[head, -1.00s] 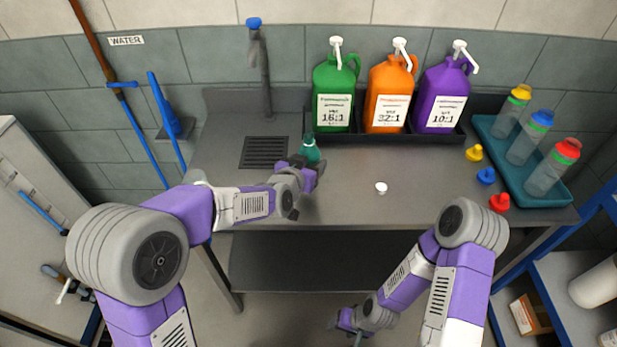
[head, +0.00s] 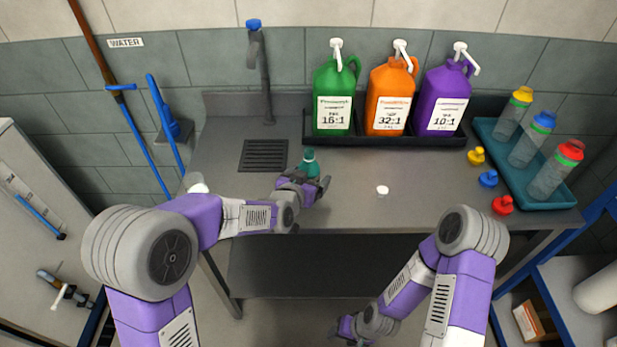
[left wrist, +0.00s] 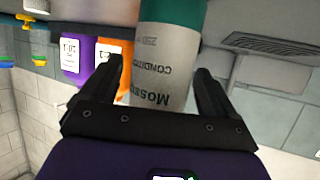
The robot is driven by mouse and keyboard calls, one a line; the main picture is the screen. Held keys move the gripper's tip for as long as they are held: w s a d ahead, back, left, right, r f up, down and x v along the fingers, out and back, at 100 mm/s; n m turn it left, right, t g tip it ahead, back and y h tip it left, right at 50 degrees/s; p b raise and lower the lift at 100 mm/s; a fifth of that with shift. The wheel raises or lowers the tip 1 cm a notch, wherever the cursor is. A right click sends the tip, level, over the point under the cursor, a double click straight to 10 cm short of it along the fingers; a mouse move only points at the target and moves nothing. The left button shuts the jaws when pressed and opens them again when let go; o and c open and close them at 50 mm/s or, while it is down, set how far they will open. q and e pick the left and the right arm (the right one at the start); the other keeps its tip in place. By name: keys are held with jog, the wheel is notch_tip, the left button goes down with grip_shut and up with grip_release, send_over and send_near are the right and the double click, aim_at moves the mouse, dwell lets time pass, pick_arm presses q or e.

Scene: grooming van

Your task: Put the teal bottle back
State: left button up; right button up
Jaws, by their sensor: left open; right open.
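The teal bottle (head: 308,163) stands upright on the grey counter, in front of the green jug and right of the drain grate. In the left wrist view the bottle (left wrist: 165,55) shows a pale label with text, upside down. My left gripper (head: 307,185) is at the near side of the bottle, with its fingers open. In the left wrist view its fingers (left wrist: 168,90) stand on either side of the bottle, with a gap at the right finger; contact on the left cannot be told. My right gripper (head: 345,328) is low, below the counter's front edge, and empty.
Green (head: 333,95), orange (head: 390,95) and purple (head: 443,95) pump jugs stand in a black tray (head: 375,140) at the back. A teal tray (head: 553,198) at right holds capped bottles. Loose colored caps and a white cap (head: 382,191) lie on the counter (head: 400,170).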

pick_arm(q)
jog(key=shift+r, duration=0.1)
jog(key=shift+r+p, duration=0.2)
jog(key=shift+p, duration=0.1)
jog(key=p+v, duration=0.2)
jog(key=v, duration=1)
